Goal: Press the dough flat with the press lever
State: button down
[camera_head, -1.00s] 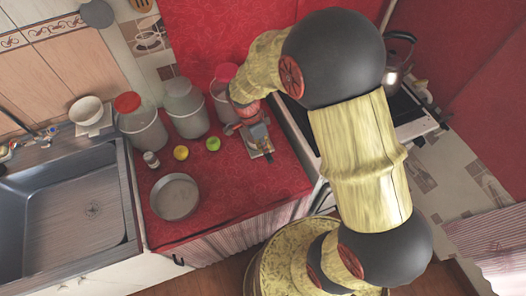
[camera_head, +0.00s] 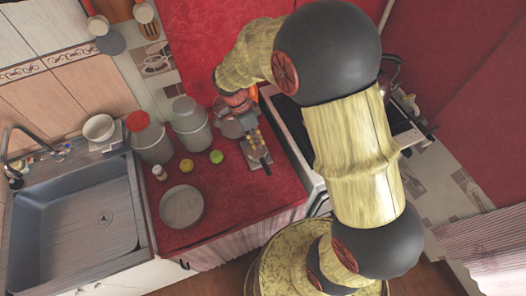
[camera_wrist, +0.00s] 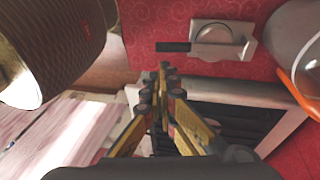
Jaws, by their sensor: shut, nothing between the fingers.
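The dough press (camera_head: 257,156) stands on the red counter, a small pale plate with a lever that has a dark handle (camera_head: 266,168). The press also shows in the wrist view (camera_wrist: 240,48), with a round part on its plate and the handle (camera_wrist: 172,46) pointing left. I cannot make out the dough. My gripper (camera_wrist: 166,68) is shut and empty. In the wrist view its fingertips lie just below the handle, with a small gap in the picture; contact is not seen. In the head view my gripper (camera_head: 256,140) overlaps the press's far side.
Large jars (camera_head: 151,138), a yellow fruit (camera_head: 187,166), a green fruit (camera_head: 216,157) and a round pan (camera_head: 181,207) stand left of the press. A sink (camera_head: 80,215) is further left. The stove (camera_wrist: 235,122) lies beside the counter. Bare counter is in front of the press.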

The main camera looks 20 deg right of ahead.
aim_at(265, 167)
jog(key=p+x, duration=0.2)
jog(key=x, duration=0.2)
jog(key=w+p+x, duration=0.1)
jog(key=p+x, duration=0.1)
jog(key=x, duration=0.3)
jog(key=w+p+x, duration=0.1)
jog(key=x, duration=0.3)
jog(key=shift+w+a+f+p, duration=0.2)
jog(key=shift+a+f+p, duration=0.15)
jog(key=shift+f, duration=0.3)
jog(key=b+x, duration=0.2)
jog(key=b, duration=0.1)
jog(key=shift+s+a+f, duration=0.1)
jog(key=shift+a+f, duration=0.05)
jog(key=shift+f, duration=0.05)
jog(key=shift+s, duration=0.15)
